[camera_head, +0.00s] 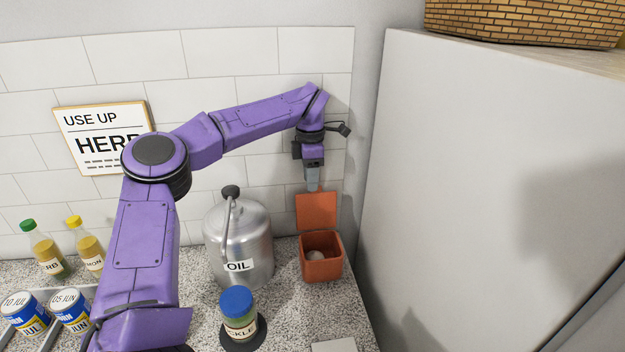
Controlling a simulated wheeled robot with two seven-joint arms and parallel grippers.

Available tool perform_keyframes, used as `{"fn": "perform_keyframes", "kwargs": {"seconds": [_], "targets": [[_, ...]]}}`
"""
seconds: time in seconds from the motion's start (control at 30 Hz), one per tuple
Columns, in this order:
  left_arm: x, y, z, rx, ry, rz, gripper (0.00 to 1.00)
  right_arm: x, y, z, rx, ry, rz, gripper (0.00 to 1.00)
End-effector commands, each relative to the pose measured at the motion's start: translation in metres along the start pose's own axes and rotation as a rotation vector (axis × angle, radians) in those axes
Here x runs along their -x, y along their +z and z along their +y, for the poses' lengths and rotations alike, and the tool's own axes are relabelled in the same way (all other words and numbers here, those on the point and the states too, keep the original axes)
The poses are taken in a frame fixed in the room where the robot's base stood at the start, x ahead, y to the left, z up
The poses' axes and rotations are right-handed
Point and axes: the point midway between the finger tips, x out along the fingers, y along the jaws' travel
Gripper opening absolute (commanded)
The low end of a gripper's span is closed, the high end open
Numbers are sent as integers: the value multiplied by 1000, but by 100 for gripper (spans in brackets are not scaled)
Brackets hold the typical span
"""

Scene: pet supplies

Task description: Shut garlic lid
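An orange-brown garlic box (322,267) stands on the speckled counter near its right end. Its lid (317,211) is raised upright at the back, and a pale round thing shows inside the box. My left gripper (312,186) points down just above the lid's top edge. Its fingers look close together and nothing shows between them, but the view is too small to tell whether they are fully shut or touching the lid. My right gripper is not in view.
A metal OIL can (238,240) stands left of the box. A blue-lidded jar (238,313) is in front of it. A tall pale cabinet or fridge (480,180) is on the right. Bottles and tins stand at the left. A tiled wall is behind.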

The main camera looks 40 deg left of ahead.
Motion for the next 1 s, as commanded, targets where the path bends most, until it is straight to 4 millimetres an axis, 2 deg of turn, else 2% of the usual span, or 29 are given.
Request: {"fn": "perform_keyframes", "kwargs": {"seconds": [0.13,0.4,0.47,0.5,0.53,1.0], "targets": [[-16,3,0,-3,-3,3,35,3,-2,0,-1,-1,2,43],[-18,2,0,-1,-1,2,35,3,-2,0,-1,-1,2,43],[-18,2,0,-1,-1,2,16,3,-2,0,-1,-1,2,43],[-18,3,0,-2,-1,2,3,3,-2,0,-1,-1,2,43],[-18,3,0,-2,-1,2,0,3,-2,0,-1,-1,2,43],[-18,6,-1,-9,0,1,0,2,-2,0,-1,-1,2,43]]}}
